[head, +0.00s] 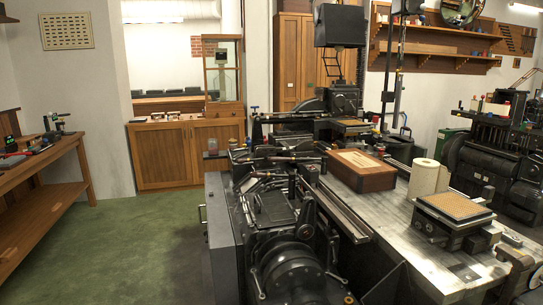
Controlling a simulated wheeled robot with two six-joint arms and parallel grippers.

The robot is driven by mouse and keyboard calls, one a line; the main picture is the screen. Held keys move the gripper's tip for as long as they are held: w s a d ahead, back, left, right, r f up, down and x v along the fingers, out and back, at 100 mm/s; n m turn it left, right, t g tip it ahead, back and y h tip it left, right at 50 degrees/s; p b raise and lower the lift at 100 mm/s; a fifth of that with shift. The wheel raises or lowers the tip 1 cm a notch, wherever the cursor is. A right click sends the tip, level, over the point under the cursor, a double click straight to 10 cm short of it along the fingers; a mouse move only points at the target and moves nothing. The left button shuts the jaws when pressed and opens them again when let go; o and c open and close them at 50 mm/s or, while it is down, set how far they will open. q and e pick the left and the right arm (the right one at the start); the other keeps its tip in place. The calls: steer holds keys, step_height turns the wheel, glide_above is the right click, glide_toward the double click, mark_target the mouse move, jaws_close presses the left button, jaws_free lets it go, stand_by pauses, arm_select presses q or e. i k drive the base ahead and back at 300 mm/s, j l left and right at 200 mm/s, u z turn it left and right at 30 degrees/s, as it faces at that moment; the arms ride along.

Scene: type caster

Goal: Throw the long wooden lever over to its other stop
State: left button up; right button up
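A large black casting machine (290,265) stands in the lower middle of the head view. Several thin rods and levers cross its top. One long, roughly level bar (285,159) with brownish sections lies across the upper part of the machine. It may be the long wooden lever, but it is too small and dark to be sure. I cannot tell at which stop it rests. Neither of my grippers shows in this view.
A metal worktop (400,235) right of the machine bears a wooden box (361,171), a paper roll (424,180) and a tan-topped block (454,207). A wooden bench (45,157) stands at the left. The green floor (130,245) between is clear.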

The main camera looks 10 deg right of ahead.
mark_target(324, 158)
steer(key=i+j+z, duration=0.1)
steer(key=i+j, duration=0.5)
steer(key=j, duration=0.2)
steer(key=i+j+z, duration=0.15)
steer(key=j, duration=0.25)
steer(key=i+j, duration=0.4)
steer(key=i+j+z, duration=0.15)
steer(key=j, duration=0.3)
steer(key=i, duration=0.1)
